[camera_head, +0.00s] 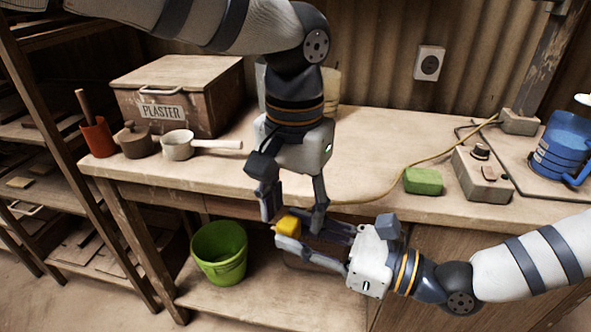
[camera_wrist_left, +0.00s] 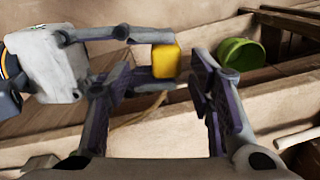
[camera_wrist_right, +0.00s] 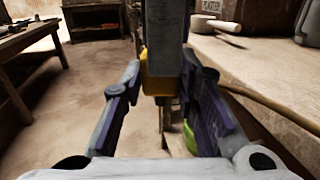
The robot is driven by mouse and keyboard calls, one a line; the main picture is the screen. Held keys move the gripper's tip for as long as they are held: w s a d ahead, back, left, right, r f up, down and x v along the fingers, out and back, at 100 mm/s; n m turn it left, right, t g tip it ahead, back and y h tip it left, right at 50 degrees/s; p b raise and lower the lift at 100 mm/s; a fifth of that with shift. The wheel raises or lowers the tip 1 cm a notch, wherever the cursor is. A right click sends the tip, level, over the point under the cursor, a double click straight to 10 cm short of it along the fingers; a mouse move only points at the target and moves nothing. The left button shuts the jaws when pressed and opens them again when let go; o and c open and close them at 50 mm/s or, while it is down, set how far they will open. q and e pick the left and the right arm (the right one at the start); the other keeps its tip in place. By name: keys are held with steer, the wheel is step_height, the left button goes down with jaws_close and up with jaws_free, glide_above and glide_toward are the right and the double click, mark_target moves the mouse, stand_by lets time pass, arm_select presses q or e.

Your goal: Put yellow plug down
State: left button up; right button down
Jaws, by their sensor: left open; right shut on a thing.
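The yellow plug (camera_head: 288,223) is held in the air in front of the workbench's front edge, between the fingers of my right gripper (camera_head: 298,239). It also shows in the left wrist view (camera_wrist_left: 166,61) and, partly hidden behind a finger of my left gripper, in the right wrist view (camera_wrist_right: 159,75). My right gripper, coming from the right, is shut on the plug. My left gripper (camera_head: 294,218) points down from above, open, with its fingers on either side of the plug and the right fingertips. Whether a left finger touches the plug I cannot tell.
A green bucket (camera_head: 219,252) stands on the lower shelf.

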mark_target(291, 222)
arm_select(q)
steer(key=shift+f, duration=1.6)
arm_select(e)
steer(key=shift+s+a, duration=0.2)
steer(key=shift+s, duration=0.05)
arm_select(q)
jaws_close()
arm_select(e)
steer(key=c, duration=1.2)
jaws_free()
steer(key=shift+c, duration=0.2)
arm_select(q)
steer(key=shift+s, duration=0.1)
arm_select(e)
steer(key=shift+o, duration=0.3)
steer(key=shift+w, duration=0.1)
arm_select(q)
steer(key=shift+a, duration=0.2)
arm_select(e)
steer(key=shift+w+d, duration=0.1)
steer(key=shift+d, duration=0.15)
